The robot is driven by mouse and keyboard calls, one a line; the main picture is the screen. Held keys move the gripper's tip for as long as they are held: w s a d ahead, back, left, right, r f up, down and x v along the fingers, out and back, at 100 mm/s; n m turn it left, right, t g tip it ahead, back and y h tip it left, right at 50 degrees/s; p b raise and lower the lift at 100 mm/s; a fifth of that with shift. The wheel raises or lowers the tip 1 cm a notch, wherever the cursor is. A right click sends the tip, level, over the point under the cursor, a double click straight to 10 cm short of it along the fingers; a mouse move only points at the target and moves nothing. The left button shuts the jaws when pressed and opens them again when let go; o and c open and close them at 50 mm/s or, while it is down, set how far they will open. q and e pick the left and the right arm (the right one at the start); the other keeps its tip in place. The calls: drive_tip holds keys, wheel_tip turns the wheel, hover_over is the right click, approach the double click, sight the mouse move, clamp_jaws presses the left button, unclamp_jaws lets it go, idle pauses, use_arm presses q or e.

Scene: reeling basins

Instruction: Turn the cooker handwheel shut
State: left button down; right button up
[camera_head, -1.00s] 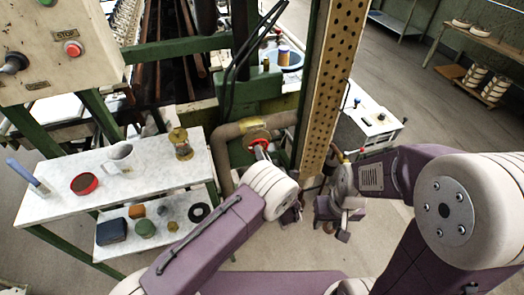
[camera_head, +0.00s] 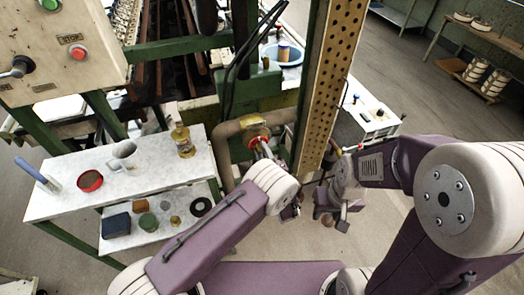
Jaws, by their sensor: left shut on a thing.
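The cooker handwheel (camera_head: 257,135) is a small red wheel with a yellowish part, on the pipework below the green machine body. My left arm reaches up to it from the lower left. Slim grey parts at the tip of my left gripper (camera_head: 262,149) meet the wheel's lower edge, shut on it. The pale wrist hides most of this gripper and the exact grip. My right gripper (camera_head: 334,213) hangs to the right of the wheel, past the perforated post, apart from it and with nothing visible held. Its jaw gap is unclear.
A perforated post (camera_head: 325,90) stands just right of the wheel. A control panel (camera_head: 60,50) is at upper left. Open floor lies at right.

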use_arm(q)
drive_tip(key=c, duration=1.3)
unclamp_jaws()
drive_tip(key=p+v, duration=0.1)
drive_tip(key=v, duration=0.6)
drive_tip(key=shift+p, duration=0.3)
